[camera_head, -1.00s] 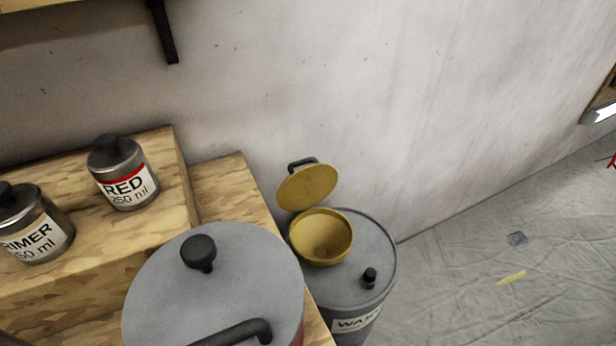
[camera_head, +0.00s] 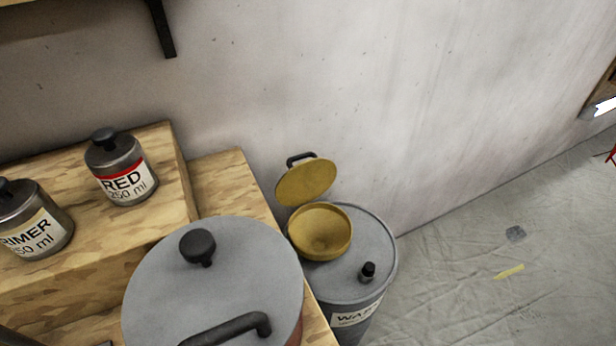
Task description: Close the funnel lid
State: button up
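The yellow funnel lid (camera_head: 306,183) stands open, tilted up behind the yellow funnel (camera_head: 321,231). A dark handle (camera_head: 300,157) sits at the lid's upper edge. The funnel is set in the top of a grey waste drum (camera_head: 376,235) that stands on the floor against the wall. The funnel's bowl is uncovered and looks empty. My gripper is not in view.
A large grey-lidded pot (camera_head: 215,285) stands on the wooden bench in front of the drum. A RED can (camera_head: 124,170) and a PRIMER can (camera_head: 34,220) stand on a wooden step at left. Sheeted floor (camera_head: 480,260) right of the drum is mostly free.

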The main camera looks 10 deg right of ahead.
aim_at(304, 182)
jog(key=z, duration=1.25)
jog(key=i+z, duration=0.2)
jog(key=i, duration=1.55)
jog(key=i+u, duration=0.2)
jog(key=u, duration=0.3)
jog(key=i+l+u, duration=0.15)
jog(key=u, duration=0.3)
jog(key=i+l+u, duration=0.15)
jog(key=u, duration=0.35)
jog(key=j+u, duration=0.2)
jog(key=u, duration=0.3)
jog(key=j+u, duration=0.15)
jog(key=u, duration=0.3)
jog(key=j, duration=0.3)
jog(key=i, duration=0.05)
